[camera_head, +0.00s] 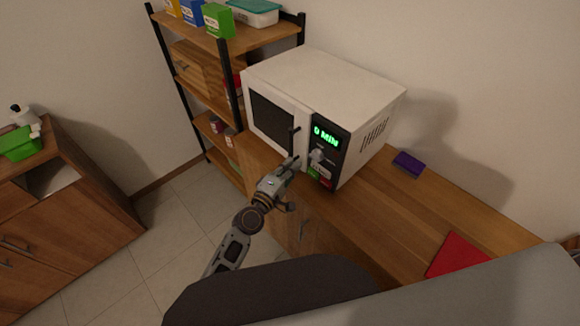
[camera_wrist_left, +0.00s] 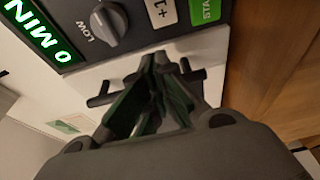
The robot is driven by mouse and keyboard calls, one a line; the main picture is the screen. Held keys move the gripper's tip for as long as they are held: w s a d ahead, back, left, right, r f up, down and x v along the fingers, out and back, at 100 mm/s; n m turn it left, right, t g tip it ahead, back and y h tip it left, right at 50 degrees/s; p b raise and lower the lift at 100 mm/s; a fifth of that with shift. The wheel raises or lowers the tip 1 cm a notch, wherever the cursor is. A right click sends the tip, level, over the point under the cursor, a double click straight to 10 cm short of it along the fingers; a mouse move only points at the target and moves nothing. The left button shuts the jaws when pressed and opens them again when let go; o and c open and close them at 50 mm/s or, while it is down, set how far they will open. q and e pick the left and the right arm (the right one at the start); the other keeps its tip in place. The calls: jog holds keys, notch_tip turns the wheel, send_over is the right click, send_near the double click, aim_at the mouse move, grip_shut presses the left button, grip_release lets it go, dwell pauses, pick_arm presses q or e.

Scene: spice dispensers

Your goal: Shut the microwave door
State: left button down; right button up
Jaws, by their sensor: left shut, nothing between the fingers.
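The white microwave (camera_head: 330,82) stands on the wooden counter. Its door (camera_head: 273,113), with a dark window, looks flush with the front; I cannot tell whether a small gap is left. The black door handle (camera_head: 295,137) stands out beside the control panel, which reads "0 MIN". My left gripper (camera_head: 294,162) is shut and empty, at the front of the microwave by the lower end of the handle. In the left wrist view the fingers (camera_wrist_left: 167,65) cover the middle of the handle (camera_wrist_left: 101,96); contact is unclear. My right gripper is not in view.
The wooden counter (camera_head: 385,205) is mostly clear right of the microwave, with a purple sponge-like block (camera_head: 408,164) and a red flat item (camera_head: 457,255). A shelf (camera_head: 212,45) with boxes stands behind left. A cabinet (camera_head: 75,210) stands far left, with open floor between.

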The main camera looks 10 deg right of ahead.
pick_arm(q)
jog(key=v, duration=1.2)
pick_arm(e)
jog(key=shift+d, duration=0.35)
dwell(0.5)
pick_arm(q)
jog(key=shift+m, duration=0.4)
dwell(0.5)
